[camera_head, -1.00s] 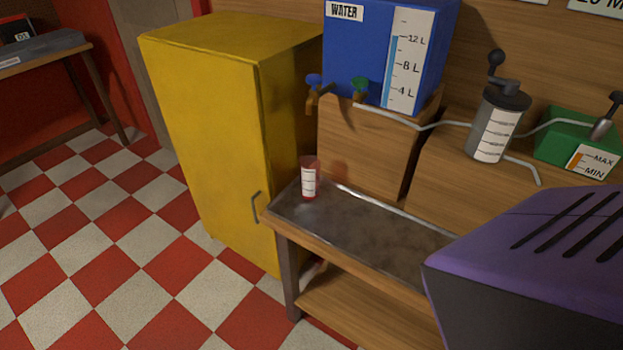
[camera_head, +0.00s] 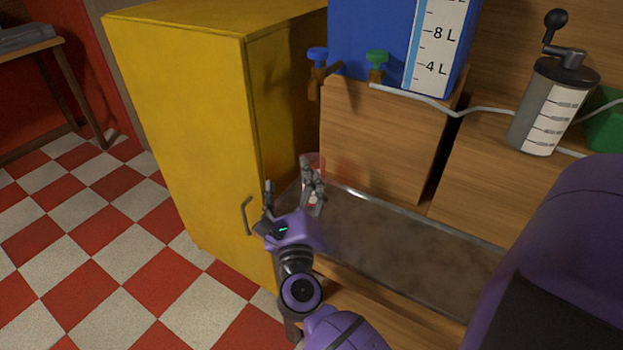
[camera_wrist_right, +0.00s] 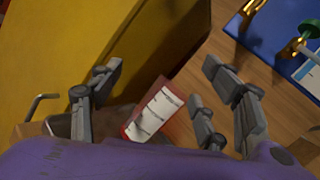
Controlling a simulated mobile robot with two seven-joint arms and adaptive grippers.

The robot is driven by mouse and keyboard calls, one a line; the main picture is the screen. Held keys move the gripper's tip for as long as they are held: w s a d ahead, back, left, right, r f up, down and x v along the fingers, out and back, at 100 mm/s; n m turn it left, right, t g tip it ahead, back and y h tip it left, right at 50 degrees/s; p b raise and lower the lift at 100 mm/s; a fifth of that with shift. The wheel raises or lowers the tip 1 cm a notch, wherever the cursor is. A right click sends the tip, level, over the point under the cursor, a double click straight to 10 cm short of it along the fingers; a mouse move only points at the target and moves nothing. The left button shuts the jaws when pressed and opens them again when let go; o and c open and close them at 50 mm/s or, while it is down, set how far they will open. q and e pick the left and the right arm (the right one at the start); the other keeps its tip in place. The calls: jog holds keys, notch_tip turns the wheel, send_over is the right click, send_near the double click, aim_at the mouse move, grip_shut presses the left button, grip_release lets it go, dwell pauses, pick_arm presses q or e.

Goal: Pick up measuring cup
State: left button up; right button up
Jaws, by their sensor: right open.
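The measuring cup is a small red see-through cup (camera_head: 313,161) with a white marked label, at the left end of the metal-topped bench (camera_head: 400,245). My right gripper (camera_head: 290,188) is open in front of it, and its right-hand finger hides much of the cup in the head view. In the right wrist view the cup (camera_wrist_right: 152,110) shows tilted between the spread fingers of the gripper (camera_wrist_right: 160,82), nearer the right-hand ones. I cannot tell whether any finger touches it. My left gripper is not in view.
A yellow cabinet (camera_head: 185,120) with a handle stands close on the left. Behind the bench are wooden boxes (camera_head: 370,140), a blue water tank (camera_head: 370,35) with taps, and a cranked grey cylinder (camera_head: 550,105). Checkered floor (camera_head: 120,240) lies open at left.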

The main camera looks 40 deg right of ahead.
aim_at(313, 194)
jog(key=d+f+m+g, duration=0.1)
jog(key=d+f+m, duration=0.1)
jog(key=m, duration=0.1)
jog(key=s+d+f+m+g+h, duration=0.1)
jog(key=d+f+m+g, duration=0.1)
jog(key=m, duration=0.1)
jog(key=shift+s+d+m, duration=0.1)
jog(key=shift+s+m, duration=0.1)
jog(key=shift+m, duration=0.1)
jog(key=shift+s+d+f+m+g+h, duration=0.15)
jog(key=shift+d+f+m+g+h, duration=0.1)
jog(key=shift+m+g+h, duration=0.2)
jog(key=shift+w+d+r, duration=0.3)
jog(key=shift+w, duration=0.1)
jog(key=p+x, duration=0.1)
jog(key=x, duration=0.5)
jog(key=shift+w+p, duration=0.35)
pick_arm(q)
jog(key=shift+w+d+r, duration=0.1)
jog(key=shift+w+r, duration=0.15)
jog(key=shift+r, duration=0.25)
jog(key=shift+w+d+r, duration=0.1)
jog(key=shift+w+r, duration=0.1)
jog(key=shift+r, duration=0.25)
pick_arm(e)
jog(key=shift+a, duration=0.1)
jog(key=c, duration=1.4)
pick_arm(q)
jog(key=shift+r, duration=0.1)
